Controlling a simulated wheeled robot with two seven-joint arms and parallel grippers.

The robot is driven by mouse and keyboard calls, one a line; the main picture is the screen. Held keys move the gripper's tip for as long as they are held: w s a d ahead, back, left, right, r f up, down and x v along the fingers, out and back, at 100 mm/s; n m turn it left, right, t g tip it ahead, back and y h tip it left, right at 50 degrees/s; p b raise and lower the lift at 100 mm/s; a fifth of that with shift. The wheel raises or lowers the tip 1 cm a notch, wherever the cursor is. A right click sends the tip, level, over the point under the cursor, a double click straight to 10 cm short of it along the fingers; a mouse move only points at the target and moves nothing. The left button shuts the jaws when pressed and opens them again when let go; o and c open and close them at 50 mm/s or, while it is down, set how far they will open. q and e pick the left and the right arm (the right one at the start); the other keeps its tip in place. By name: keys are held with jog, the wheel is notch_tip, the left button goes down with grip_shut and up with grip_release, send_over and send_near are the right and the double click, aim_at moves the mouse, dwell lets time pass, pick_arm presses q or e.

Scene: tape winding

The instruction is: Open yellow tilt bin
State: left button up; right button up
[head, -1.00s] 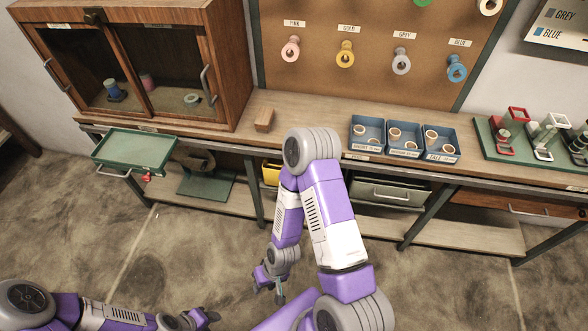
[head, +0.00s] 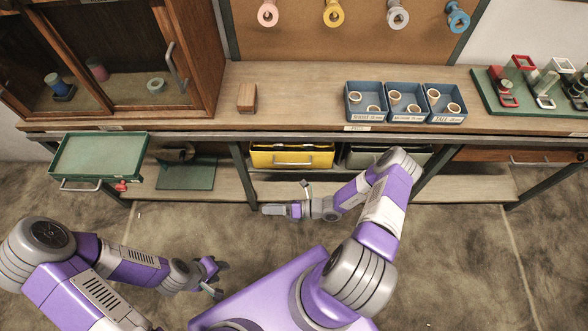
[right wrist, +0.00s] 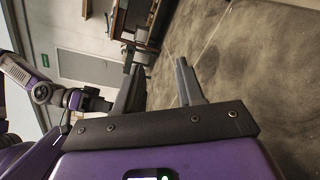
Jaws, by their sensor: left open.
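The yellow tilt bin (head: 272,158) sits under the counter, left of the middle, with a light bar handle (head: 293,163) on its front. It looks upright; I cannot tell whether it is tilted at all. My right gripper (head: 284,209) is just in front of and below the bin in the head view, apart from it, pointing left. In the right wrist view, my right gripper (right wrist: 158,68) has its two fingers apart with nothing between them. My left gripper (head: 218,277) is open and empty, low over the floor, left of my body and away from the bin.
A grey-green bin (head: 360,159) is right of the yellow one, partly behind my right arm. A green tray (head: 100,158) juts out at the left. The counter (head: 300,95) above holds a wooden block (head: 246,98) and blue boxes (head: 408,102). Open floor lies in front.

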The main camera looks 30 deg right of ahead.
jog(key=w+d+f+m+t+h, duration=0.1)
jog(key=w+d+m+t+h, duration=0.1)
jog(key=d+m+t+h, duration=0.45)
jog(key=w+d+f+m+t+h, duration=0.1)
jog(key=w+d+m+t+h, duration=0.15)
jog(key=d+m, duration=0.6)
jog(key=w+r+n+t+b, duration=0.1)
jog(key=w+b, duration=0.1)
jog(key=w, duration=0.4)
jog(key=shift+w+d+r+n, duration=0.15)
jog(key=shift+w+n, duration=0.05)
jog(key=shift+n, duration=0.2)
jog(key=shift+c, duration=0.3)
grip_shut()
